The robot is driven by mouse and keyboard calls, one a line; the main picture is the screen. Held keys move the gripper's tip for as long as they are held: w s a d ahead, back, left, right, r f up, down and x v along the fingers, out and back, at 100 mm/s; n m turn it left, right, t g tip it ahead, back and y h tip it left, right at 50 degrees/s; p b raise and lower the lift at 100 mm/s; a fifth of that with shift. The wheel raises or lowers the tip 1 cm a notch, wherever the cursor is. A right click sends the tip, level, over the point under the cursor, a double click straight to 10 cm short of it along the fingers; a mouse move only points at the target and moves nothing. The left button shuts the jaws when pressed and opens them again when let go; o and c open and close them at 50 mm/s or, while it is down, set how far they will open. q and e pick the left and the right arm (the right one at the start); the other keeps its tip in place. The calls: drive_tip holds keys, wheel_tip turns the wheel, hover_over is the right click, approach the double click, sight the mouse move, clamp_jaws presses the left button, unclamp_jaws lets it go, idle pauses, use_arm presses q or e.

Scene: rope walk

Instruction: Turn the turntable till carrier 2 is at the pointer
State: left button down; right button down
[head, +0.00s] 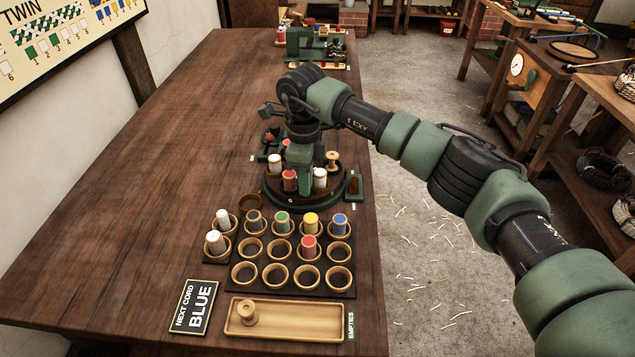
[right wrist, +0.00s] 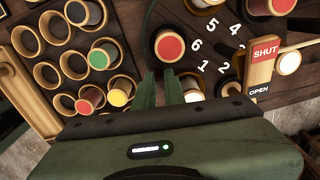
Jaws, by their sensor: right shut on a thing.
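The round dark green turntable (head: 334,201) stands mid-table, carrying white, red and bare wooden spools. In the right wrist view its white numbers surround the middle; the 2 (right wrist: 223,68) lies right of the 1 (right wrist: 203,66). My right gripper (head: 303,188) points down at its near side, between a red spool (head: 289,181) and a white spool (head: 320,178). In the right wrist view its fingers (right wrist: 160,82) are shut on a part of the turntable, which they hide. The red spool's top (right wrist: 169,46) shows just beyond them. I cannot make out the pointer. My left gripper is out of view.
A rack of cups (head: 297,291) with several coloured spools stands in front, with an empties tray (head: 285,332) and a NEXT CORD BLUE sign (head: 195,307). A SHUT/OPEN plate (right wrist: 264,60) is beside the turntable. The table's left side is clear.

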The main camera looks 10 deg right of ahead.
drive_tip(key=shift+w+a+m, duration=0.15)
drive_tip(key=shift+a+m, duration=0.35)
drive_tip(key=shift+m, duration=0.2)
drive_tip(key=shift+a, duration=0.1)
drive_tip(key=c, duration=1.8)
unclamp_jaws()
drive_tip(key=shift+o, duration=0.2)
wheel_tip(320, 180, up, 8)
drive_tip(key=b, duration=0.1)
